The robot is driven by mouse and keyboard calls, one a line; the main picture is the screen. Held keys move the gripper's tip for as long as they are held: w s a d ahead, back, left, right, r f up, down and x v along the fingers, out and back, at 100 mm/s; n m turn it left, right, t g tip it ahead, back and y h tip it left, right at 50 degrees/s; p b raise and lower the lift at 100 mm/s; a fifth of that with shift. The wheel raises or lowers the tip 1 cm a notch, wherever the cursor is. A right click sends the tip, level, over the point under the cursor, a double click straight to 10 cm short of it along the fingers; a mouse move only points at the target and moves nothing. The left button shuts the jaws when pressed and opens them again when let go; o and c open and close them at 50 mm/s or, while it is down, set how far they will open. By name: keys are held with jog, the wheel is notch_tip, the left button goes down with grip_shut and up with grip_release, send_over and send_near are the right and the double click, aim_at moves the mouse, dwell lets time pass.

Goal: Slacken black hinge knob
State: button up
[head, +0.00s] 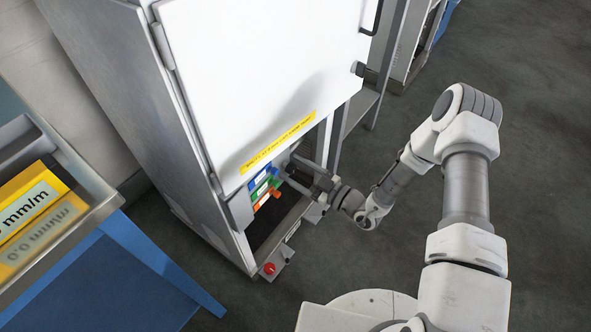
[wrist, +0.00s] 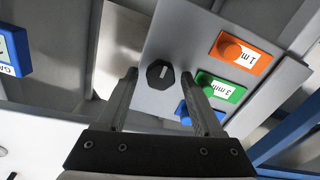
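The black knob (wrist: 160,74) has a white pointer line and sits on a grey panel (wrist: 187,38) in the wrist view. My gripper (wrist: 159,76) is open, with one finger on each side of the knob. I cannot tell whether either finger touches it. In the head view my gripper (head: 292,176) reaches in below the white door of the cabinet, at the right of the coloured buttons. The knob cannot be made out there, near the dark fingers.
Orange (wrist: 241,54), green (wrist: 220,88) and blue (wrist: 184,112) labelled buttons sit close to the right finger. The white door (head: 255,80) hangs above my gripper. A red knob (head: 269,268) is low on the cabinet. A blue-legged bench (head: 125,275) stands at left.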

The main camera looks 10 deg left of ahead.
grip_shut()
dwell(0.3)
jog(key=n+p, duration=0.1)
jog(key=n, duration=0.3)
jog(key=shift+n+p, duration=0.4)
jog(key=n+p, duration=0.1)
jog(key=n, duration=0.4)
jog(key=shift+n+p, duration=0.3)
jog(key=shift+p, duration=0.1)
jog(key=n+p, duration=0.1)
jog(key=n, duration=0.3)
jog(key=shift+s+f, duration=0.1)
jog(key=shift+f, duration=0.05)
jog(key=n+p, duration=0.1)
jog(key=n, duration=0.4)
jog(key=shift+f+p, duration=0.1)
jog(key=shift+p, duration=0.3)
jog(key=shift+n, duration=0.3)
